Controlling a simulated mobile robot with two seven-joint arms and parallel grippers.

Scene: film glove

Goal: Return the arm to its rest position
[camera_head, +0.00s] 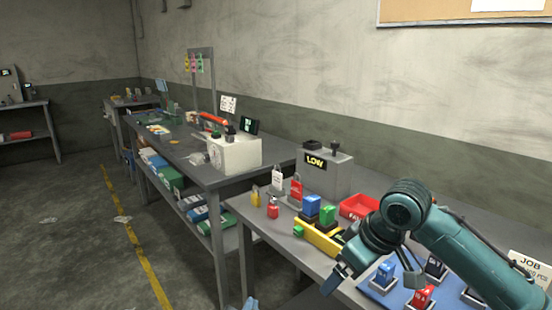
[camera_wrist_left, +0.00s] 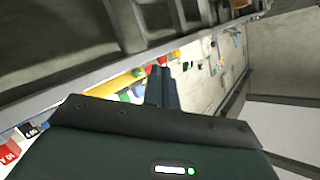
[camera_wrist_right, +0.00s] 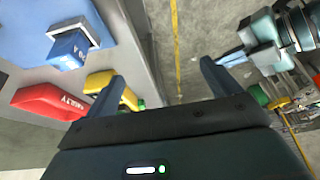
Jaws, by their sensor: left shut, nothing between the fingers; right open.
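The bench holds a blue mat (camera_head: 378,297) with several coloured blocks, a red bin (camera_head: 357,206) and a grey box marked LOW (camera_head: 323,176). A second bench (camera_head: 215,178) with a white machine (camera_head: 234,153) stands farther left. The floor (camera_head: 75,230) at left is mostly open.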

